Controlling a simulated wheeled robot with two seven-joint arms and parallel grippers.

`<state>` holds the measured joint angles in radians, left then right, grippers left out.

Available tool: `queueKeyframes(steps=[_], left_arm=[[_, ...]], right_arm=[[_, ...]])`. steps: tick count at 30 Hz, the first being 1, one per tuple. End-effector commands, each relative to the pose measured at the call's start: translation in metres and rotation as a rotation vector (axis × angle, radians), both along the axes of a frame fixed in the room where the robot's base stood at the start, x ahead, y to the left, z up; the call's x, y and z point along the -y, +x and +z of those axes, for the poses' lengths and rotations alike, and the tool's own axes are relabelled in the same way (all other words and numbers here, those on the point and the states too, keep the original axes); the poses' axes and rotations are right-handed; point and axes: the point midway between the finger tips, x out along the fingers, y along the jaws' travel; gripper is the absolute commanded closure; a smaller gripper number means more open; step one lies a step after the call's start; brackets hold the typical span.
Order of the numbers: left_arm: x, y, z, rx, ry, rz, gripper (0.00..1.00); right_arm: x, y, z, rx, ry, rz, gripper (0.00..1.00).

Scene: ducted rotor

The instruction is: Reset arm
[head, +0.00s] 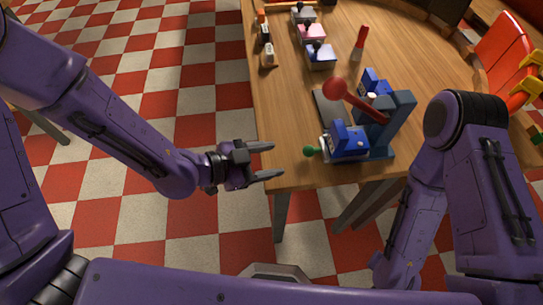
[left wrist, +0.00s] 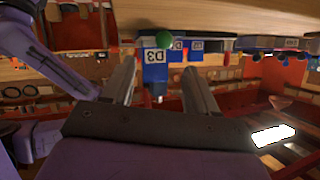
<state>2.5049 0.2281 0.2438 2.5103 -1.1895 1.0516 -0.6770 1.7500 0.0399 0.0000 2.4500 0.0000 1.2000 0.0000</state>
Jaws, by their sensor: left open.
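My left gripper (head: 268,162) is open and empty just off the table's left front edge. Its two fingers also show in the left wrist view (left wrist: 158,90), apart with nothing between them. A blue block-like device (head: 347,143) with a green knob (head: 309,151) sits at the table's front, to the right of the gripper and apart from it. In the left wrist view a blue part marked D3 (left wrist: 155,75) and the green ball (left wrist: 163,39) lie beyond the fingers. My right arm comes down at the right; its gripper is not visible.
A dark blue-grey stand (head: 396,125) with a red-balled lever (head: 335,88) rises behind the device. A red chair (head: 506,50) stands at the right. The checkered floor left of the table is clear.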

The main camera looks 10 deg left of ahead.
Motion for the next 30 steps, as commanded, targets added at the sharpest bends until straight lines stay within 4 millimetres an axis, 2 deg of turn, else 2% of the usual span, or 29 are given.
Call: queueKeyframes(steps=[8, 11, 14, 15, 17, 18, 20, 21, 23, 24, 27, 30], left_arm=[[0.0, 0.0, 0.0, -0.001, 0.0, 0.0, 0.42], [-0.002, 0.004, 0.0, -0.062, -0.038, 0.051, 0.42], [-0.03, 0.035, -0.008, -0.251, -0.15, 0.359, 0.42], [-0.052, 0.044, -0.026, -0.357, -0.191, 0.53, 0.42], [-0.09, 0.045, -0.066, -0.512, -0.236, 0.798, 0.42], [-0.114, 0.039, -0.091, -0.59, -0.251, 0.958, 0.42], [-0.149, 0.021, -0.128, -0.68, -0.253, 1.176, 0.42], [-0.172, 0.004, -0.15, -0.725, -0.24, 1.313, 0.42], [-0.204, -0.027, -0.18, -0.769, -0.202, 1.497, 0.42], [-0.222, -0.05, -0.197, -0.789, -0.161, 1.597, 0.42], [-0.253, -0.104, -0.227, -0.817, -0.027, 1.743, 0.42], [-0.261, -0.144, -0.244, -0.862, 0.082, 1.759, 0.42]], right_arm=[[0.0, 0.0, 0.0, 0.0, 0.0, 0.0, 1.0], [0.0, 0.0, 0.0, 0.0, 0.0, 0.0, 1.0], [0.0, 0.0, 0.0, 0.0, 0.0, 0.0, 1.0], [0.0, 0.0, 0.0, 0.0, 0.0, 0.0, 1.0], [0.0, 0.0, 0.0, 0.0, 0.0, 0.0, 1.0], [0.0, 0.0, 0.0, 0.0, 0.0, 0.0, 1.0], [0.0, 0.0, 0.0, 0.0, 0.0, 0.0, 1.0], [0.0, 0.0, 0.0, 0.0, 0.0, 0.0, 1.0], [0.0, 0.0, 0.0, 0.0, 0.0, 0.0, 1.0], [0.0, 0.0, 0.0, 0.0, 0.0, 0.0, 1.0], [0.0, 0.0, 0.0, 0.0, 0.0, 0.0, 1.0], [0.0, 0.0, 0.0, 0.0, 0.0, 0.0, 1.0]])
